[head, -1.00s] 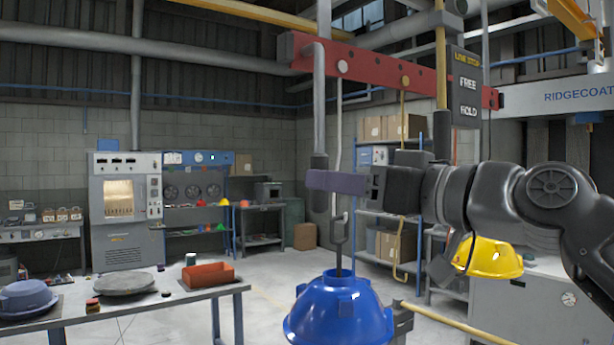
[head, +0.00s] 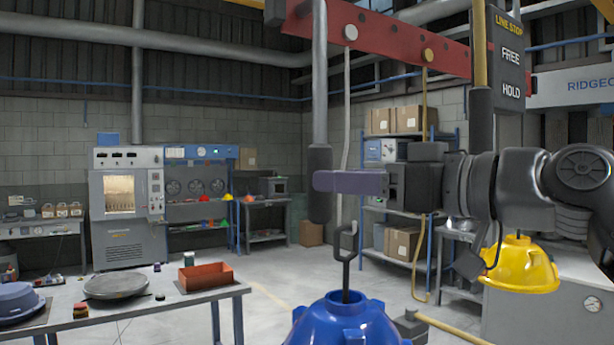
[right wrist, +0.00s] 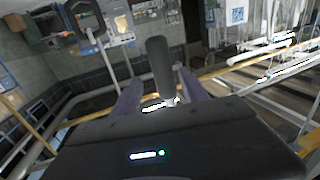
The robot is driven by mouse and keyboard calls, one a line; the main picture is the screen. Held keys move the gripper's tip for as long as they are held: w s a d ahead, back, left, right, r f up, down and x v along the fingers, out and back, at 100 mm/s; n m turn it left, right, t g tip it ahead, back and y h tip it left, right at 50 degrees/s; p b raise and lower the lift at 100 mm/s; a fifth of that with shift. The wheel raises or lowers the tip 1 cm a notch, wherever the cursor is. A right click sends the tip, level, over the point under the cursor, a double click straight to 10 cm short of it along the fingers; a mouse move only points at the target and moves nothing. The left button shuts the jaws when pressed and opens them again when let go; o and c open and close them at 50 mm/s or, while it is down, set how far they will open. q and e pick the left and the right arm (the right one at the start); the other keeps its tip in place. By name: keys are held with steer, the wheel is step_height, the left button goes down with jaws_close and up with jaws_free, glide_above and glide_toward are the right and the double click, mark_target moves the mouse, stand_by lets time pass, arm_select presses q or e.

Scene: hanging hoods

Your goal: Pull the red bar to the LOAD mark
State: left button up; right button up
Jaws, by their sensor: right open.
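The red bar (head: 390,38) runs across the top of the head view, sloping down to the right. A grey rod (head: 319,70) with a dark grip (head: 319,215) hangs at its left part. My right gripper (head: 322,181) is open, its purple finger crossing in front of the grip. In the right wrist view, the dark grip (right wrist: 162,65) stands between the two purple fingers of the gripper (right wrist: 158,88); I cannot tell whether they touch it. The sign (head: 508,60) reads LINE STOP, FREE and HOLD. I see no LOAD mark. My left gripper is not in view.
A blue hood (head: 346,325) on a hook hangs below the grip. A yellow hood (head: 522,266) hangs at right, below my right arm. A table (head: 140,311) with an orange tray (head: 206,276) is at lower left. Open floor lies between table and shelves.

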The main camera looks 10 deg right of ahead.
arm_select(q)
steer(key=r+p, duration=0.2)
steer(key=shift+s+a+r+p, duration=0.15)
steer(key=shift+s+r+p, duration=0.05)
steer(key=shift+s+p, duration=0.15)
arm_select(e)
steer(key=x, duration=0.7)
steer(key=shift+a, duration=0.35)
steer(key=shift+c, duration=0.3)
steer(key=shift+r, duration=0.1)
jaws_close()
stand_by(0.4)
